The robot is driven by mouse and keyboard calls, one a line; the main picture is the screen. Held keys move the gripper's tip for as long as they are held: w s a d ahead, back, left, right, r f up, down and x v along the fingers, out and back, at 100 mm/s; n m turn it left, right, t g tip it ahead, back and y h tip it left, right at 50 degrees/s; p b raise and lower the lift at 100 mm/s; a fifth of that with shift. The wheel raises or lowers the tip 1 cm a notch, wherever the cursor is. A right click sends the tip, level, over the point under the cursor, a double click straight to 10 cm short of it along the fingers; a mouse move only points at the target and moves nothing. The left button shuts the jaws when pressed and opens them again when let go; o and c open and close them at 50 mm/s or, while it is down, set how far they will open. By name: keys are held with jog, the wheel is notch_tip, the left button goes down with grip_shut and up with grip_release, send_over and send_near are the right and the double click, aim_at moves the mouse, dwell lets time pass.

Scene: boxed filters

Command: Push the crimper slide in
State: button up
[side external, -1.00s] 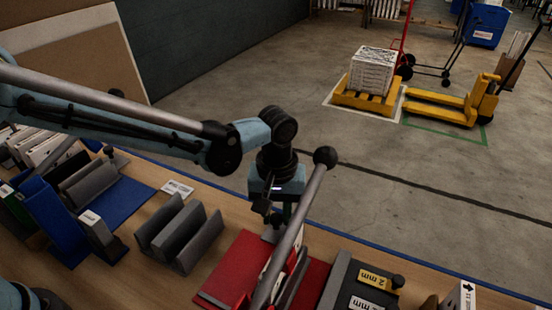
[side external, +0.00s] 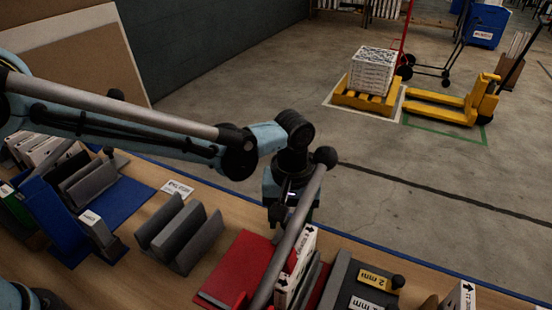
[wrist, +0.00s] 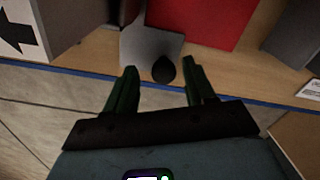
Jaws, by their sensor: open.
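A grey plate (wrist: 148,45) with a round black knob (wrist: 163,69) on its near end extends from the red base (wrist: 195,22) in the wrist view. It looks like the crimper slide. My gripper (wrist: 158,82) is open, with its green fingers on either side of the knob and apart from it. In the side external view my gripper (side external: 282,212) hangs at the far edge of the red base (side external: 240,262), partly behind a slanting grey bar with a black ball end (side external: 325,156). The slide is hidden there. A white box with black arrows (side external: 305,245) stands on the base.
Grey slotted blocks (side external: 180,235) stand to the left of the red base. A dark block with a 2 mm label (side external: 375,280) and another arrowed box (side external: 462,299) stand to the right. The blue table edge (side external: 400,257) runs close behind.

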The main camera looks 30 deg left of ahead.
jog(key=a, duration=0.5)
jog(key=shift+a+r, duration=0.1)
jog(key=shift+r, duration=0.2)
notch_tip(320, 180, up, 12)
jog(key=s+a+m+t, duration=0.2)
jog(key=s+a+t, duration=0.1)
jog(key=a, duration=0.7)
jog(key=s+a+m+t, duration=0.3)
jog(key=s+a, duration=0.3)
jog(key=a, duration=0.4)
jog(key=shift+a+m, duration=0.2)
jog(key=shift+m, duration=0.1)
